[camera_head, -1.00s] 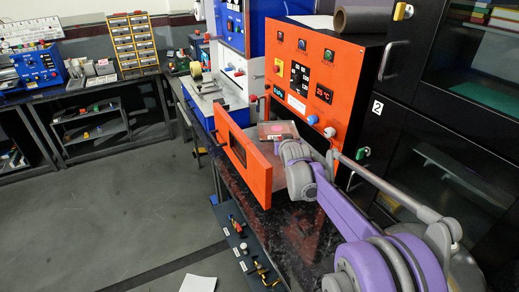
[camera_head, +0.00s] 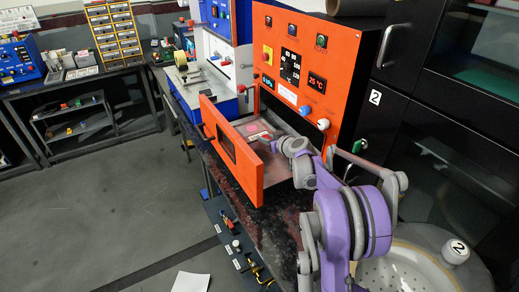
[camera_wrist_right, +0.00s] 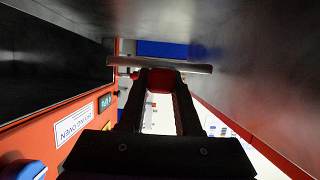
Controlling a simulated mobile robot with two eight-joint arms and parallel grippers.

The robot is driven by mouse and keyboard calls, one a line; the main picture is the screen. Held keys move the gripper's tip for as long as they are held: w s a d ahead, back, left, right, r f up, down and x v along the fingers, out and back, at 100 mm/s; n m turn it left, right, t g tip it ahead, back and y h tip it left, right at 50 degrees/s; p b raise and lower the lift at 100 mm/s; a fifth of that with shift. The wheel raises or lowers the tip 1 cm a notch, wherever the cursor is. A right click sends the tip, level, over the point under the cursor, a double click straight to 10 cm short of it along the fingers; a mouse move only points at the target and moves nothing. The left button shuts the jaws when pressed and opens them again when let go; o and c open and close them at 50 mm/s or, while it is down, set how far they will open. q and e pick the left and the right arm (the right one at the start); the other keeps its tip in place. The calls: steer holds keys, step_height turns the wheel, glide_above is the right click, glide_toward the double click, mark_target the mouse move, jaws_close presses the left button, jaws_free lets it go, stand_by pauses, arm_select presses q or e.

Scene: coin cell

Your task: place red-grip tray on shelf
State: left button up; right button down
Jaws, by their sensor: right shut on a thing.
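The tray (camera_head: 252,128) is a thin grey plate with a pink patch on top, held in front of the orange drying oven, beside its open door (camera_head: 228,150). In the right wrist view the tray (camera_wrist_right: 195,68) shows edge-on across the fingertips. Its red grip (camera_wrist_right: 160,80) is between the dark fingers of my right gripper (camera_wrist_right: 163,85), which is shut on it. In the head view my right gripper (camera_head: 268,138) is small and partly hidden by its own wrist. The oven's dark opening (camera_head: 268,100) is behind the tray; no shelf shows clearly inside. My left gripper is out of view.
The oven's front panel (camera_head: 293,65) carries knobs and displays and stands close to my right wrist. Black cabinets (camera_head: 450,110) are on the right. A blue-and-white machine (camera_head: 205,90) is behind the door. Grey floor (camera_head: 110,210) is free at the left.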

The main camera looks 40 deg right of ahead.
mark_target(266, 160)
step_height(266, 160, down, 8)
steer(key=shift+r, duration=0.25)
steer(key=c, duration=0.6)
jaws_free()
steer(key=shift+r, duration=0.1)
steer(key=v, duration=1.2)
steer(key=shift+a+b, duration=0.1)
steer(key=shift+b, duration=0.2)
